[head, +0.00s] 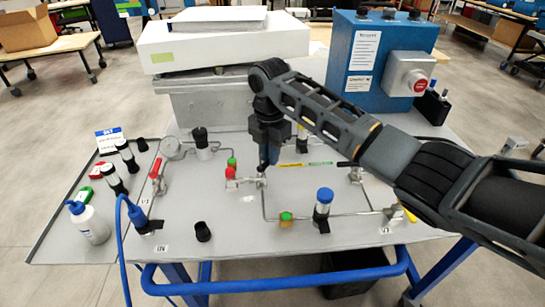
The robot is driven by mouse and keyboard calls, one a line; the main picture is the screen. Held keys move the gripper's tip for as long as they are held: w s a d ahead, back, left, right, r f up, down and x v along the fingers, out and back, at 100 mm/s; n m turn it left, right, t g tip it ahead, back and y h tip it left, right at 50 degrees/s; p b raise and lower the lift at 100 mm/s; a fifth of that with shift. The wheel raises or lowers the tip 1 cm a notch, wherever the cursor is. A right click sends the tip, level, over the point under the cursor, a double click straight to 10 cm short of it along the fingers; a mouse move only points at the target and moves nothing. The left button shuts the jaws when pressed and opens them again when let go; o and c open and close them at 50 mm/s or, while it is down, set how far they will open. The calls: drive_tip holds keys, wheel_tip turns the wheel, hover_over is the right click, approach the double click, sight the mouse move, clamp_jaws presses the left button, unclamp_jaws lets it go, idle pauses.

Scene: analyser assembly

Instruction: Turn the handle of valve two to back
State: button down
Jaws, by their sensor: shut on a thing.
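Valve two (261,181) appears to be the metal fitting near the middle of the grey panel, on the thin pipe line. My gripper (268,158) points straight down over it from above and is shut on its handle. The handle is mostly hidden by the fingers, so its exact direction cannot be told. A red-capped fitting (230,173) sits just left of the valve, with a green cap (232,162) beside it.
A pressure gauge (172,149) and a red-handled valve (156,174) stand to the left. A blue-capped cylinder (323,205) stands front right of the gripper. A blue box with a red button (419,85) and a white analyser (225,45) stand behind.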

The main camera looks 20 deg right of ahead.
drive_tip(key=n, duration=0.2)
drive_tip(key=w+a+n+b, duration=0.1)
drive_tip(key=n, duration=0.1)
drive_tip(key=shift+n, duration=0.3)
drive_tip(key=shift+w+a+n+b, duration=0.15)
drive_tip(key=shift+a+n+b, duration=0.15)
drive_tip(key=shift+n, duration=0.65)
drive_tip(key=shift+w+a+n+b, duration=0.15)
drive_tip(key=shift+a+n+b, duration=0.1)
drive_tip(key=shift+n, duration=0.7)
drive_tip(key=c, duration=1.1)
unclamp_jaws()
drive_tip(key=shift+r+b, duration=0.3)
drive_tip(key=shift+r, duration=3.6)
